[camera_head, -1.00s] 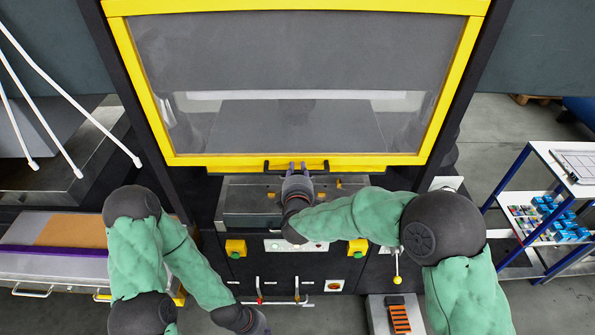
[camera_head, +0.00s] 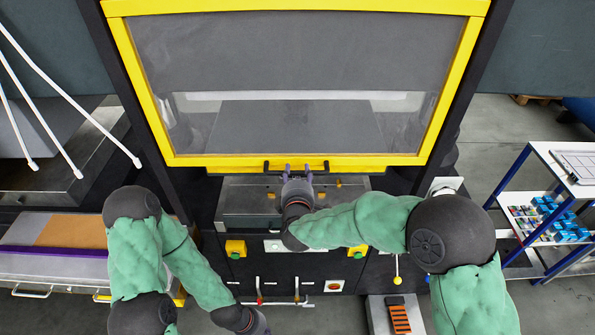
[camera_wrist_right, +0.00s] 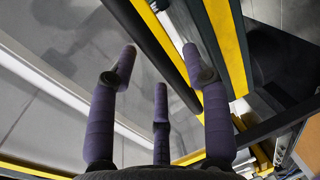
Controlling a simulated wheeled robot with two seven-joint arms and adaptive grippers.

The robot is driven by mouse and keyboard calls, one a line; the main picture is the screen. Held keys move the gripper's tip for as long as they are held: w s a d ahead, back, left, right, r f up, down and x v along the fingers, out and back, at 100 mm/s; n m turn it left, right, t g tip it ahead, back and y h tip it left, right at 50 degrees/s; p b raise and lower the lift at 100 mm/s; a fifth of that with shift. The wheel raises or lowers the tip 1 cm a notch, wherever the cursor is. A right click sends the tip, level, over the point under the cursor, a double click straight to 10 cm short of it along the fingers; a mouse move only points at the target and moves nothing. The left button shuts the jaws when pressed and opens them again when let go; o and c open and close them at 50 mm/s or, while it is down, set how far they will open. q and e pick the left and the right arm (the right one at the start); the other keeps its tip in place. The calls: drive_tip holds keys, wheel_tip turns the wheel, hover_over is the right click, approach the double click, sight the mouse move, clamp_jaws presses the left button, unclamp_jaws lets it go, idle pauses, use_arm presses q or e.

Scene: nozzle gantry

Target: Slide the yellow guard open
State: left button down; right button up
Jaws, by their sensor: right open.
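The yellow guard (camera_head: 215,161) is a large yellow frame around a clear pane, and it stands down across the front of the machine. A black bar handle (camera_head: 317,165) sits on its bottom rail. My right gripper (camera_head: 298,168) is at the middle of this handle, its fingers apart. In the right wrist view, my right gripper (camera_wrist_right: 158,72) is open, with a dark bar running between its purple fingers; I cannot tell whether they touch it. My left gripper (camera_head: 258,322) hangs low near the bottom edge, far from the guard, and its fingers are mostly hidden.
Below the guard are a grey ledge (camera_head: 240,198) and a panel with yellow-housed buttons (camera_head: 236,248) and small levers (camera_head: 297,289). A workbench (camera_head: 60,262) stands at left. A blue-framed shelf (camera_head: 515,180) with small parts stands at right.

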drive_tip(key=v, duration=1)
drive_tip(key=s+d+f+m+g+y+b, duration=0.1)
drive_tip(key=d+f+m+g+b, duration=0.3)
drive_tip(key=f, duration=0.8)
drive_tip(key=s+f+m+g+b, duration=0.15)
drive_tip(key=f+b, duration=0.45)
drive_tip(key=f, duration=0.6)
drive_tip(key=d+f+m+g+y+b, duration=0.1)
drive_tip(key=d+f+m+b, duration=0.3)
drive_tip(key=f, duration=0.8)
drive_tip(key=s+f+m+g+y+b, duration=0.1)
drive_tip(key=s+f+m+g+b, duration=0.3)
drive_tip(key=f, duration=1.1)
drive_tip(key=s+d+f+m+g+y+b, duration=0.1)
drive_tip(key=s+f+m+g+b, duration=0.3)
drive_tip(key=s+f+m+b, duration=0.3)
drive_tip(key=s+f+b, duration=0.4)
drive_tip(key=s+f, duration=0.5)
drive_tip(key=shift+d+f+g, duration=0.2)
drive_tip(key=shift+d+g, duration=0.05)
drive_tip(key=shift+g, duration=0.1)
